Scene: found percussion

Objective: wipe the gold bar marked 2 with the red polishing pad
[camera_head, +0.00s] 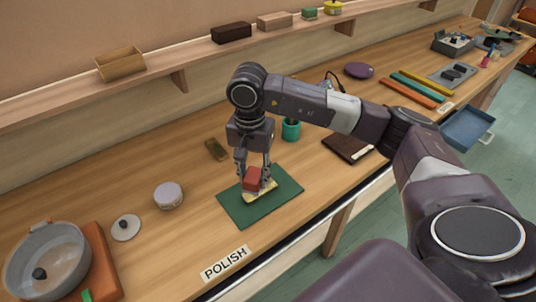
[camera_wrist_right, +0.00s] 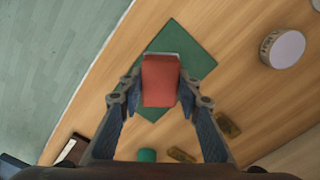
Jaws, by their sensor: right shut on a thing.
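My right gripper (camera_head: 254,176) points down, shut on the red polishing pad (camera_head: 252,180). The wrist view also shows the red pad (camera_wrist_right: 160,80) between the two fingers. Under the pad, a gold bar (camera_head: 266,193) lies on the green mat (camera_head: 237,210); the pad and fingers hide much of it, and no number on it is readable. I cannot tell whether the pad touches the bar or is just above it. Another dull gold bar (camera_head: 216,149) lies on the table behind the mat. My left gripper is not in view.
A POLISH label (camera_head: 225,263) lies in front of the mat. A pale round tin (camera_head: 168,195), a lid (camera_head: 126,228) and a grey pot (camera_head: 48,262) are to the left. A teal cup (camera_head: 291,130) and a dark brown book-like thing (camera_head: 347,148) are behind and right.

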